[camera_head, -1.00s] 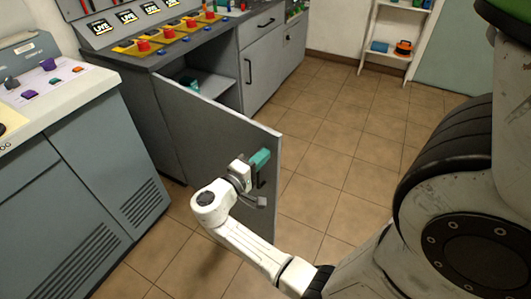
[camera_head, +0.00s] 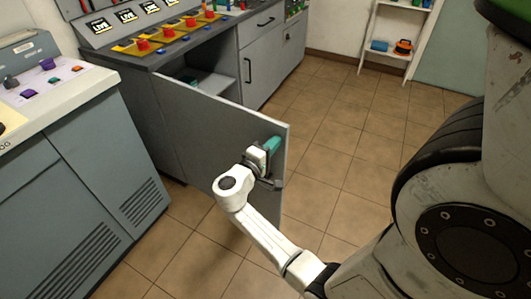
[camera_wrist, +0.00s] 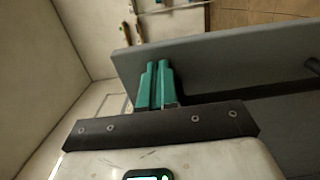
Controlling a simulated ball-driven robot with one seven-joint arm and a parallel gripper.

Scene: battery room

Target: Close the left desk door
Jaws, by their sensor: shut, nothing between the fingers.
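The left desk door (camera_head: 205,130) is a grey panel standing open, hinged at its left side on the grey desk (camera_head: 158,110). Its outer face is toward me, and part of the shelf inside shows behind it. My gripper (camera_head: 274,145) has teal fingers and is at the outer face, near the door's free edge. In the wrist view the fingers (camera_wrist: 155,84) are together and empty, overlapping the grey door panel (camera_wrist: 215,58); I cannot tell for certain whether they touch it. A dark piece, perhaps the handle (camera_wrist: 313,66), shows at the right edge.
A grey console (camera_head: 60,170) stands at the left, close to the door. The desk's closed right door (camera_head: 262,68) has a black handle. Tiled floor (camera_head: 345,150) is clear to the right. A white shelf (camera_head: 398,40) stands at the back.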

